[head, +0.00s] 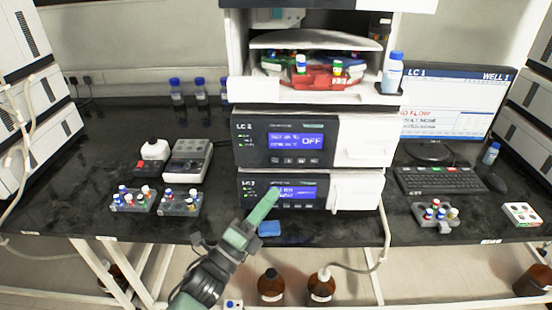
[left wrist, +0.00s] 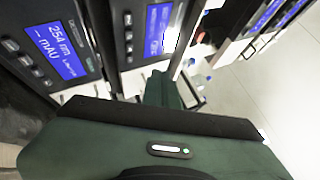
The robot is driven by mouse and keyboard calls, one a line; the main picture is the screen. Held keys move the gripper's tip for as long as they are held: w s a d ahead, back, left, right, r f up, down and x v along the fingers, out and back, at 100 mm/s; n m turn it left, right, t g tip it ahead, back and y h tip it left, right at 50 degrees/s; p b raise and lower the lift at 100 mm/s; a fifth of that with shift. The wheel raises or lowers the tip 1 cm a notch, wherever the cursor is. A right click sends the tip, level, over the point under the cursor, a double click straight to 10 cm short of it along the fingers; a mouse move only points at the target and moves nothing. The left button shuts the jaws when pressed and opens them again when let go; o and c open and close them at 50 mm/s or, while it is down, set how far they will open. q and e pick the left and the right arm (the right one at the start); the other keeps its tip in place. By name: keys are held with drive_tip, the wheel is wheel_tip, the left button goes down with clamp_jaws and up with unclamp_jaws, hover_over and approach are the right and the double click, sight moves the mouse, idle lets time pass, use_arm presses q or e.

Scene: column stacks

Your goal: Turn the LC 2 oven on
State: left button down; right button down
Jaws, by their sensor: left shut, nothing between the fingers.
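A row of small buttons (head: 295,160) sits under this display. My left gripper (head: 272,194) is shut and empty, in front of the lower module (head: 256,201) and over part of its blue display (head: 302,193). I cannot tell whether it touches the panel. In the left wrist view the shut fingers (left wrist: 160,88) point toward instrument panels, with a display reading 254 nm and mAU (left wrist: 55,48) at left.
A sampler with a red tray (head: 318,79) and a bottle (head: 393,73) are above. Vial racks (head: 132,200) and a small device (head: 188,160) stand left. A monitor (head: 455,105), keyboard (head: 440,180) and another vial rack (head: 435,218) are right. A blue block (head: 269,229) lies near the bench edge.

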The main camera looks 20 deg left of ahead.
use_arm(q)
drive_tip(key=b, duration=0.2)
approach(283, 155)
drive_tip(key=shift+w+d+r, duration=1.05)
drive_tip(key=shift+w+d, duration=0.1)
drive_tip(key=shift+w, duration=0.1)
drive_tip(key=shift+w+b, duration=0.15)
drive_tip(key=shift+b, duration=0.2)
idle(1.0)
drive_tip(key=shift+w+a, duration=0.1)
drive_tip(key=shift+w, duration=0.2)
drive_tip(key=shift+w+a+b, duration=0.1)
drive_tip(key=shift+w+b, duration=0.2)
drive_tip(key=shift+w, duration=0.05)
idle(0.6)
drive_tip(key=shift+s, duration=0.1)
drive_tip(key=shift+s+d, duration=0.2)
drive_tip(key=shift+s, duration=0.5)
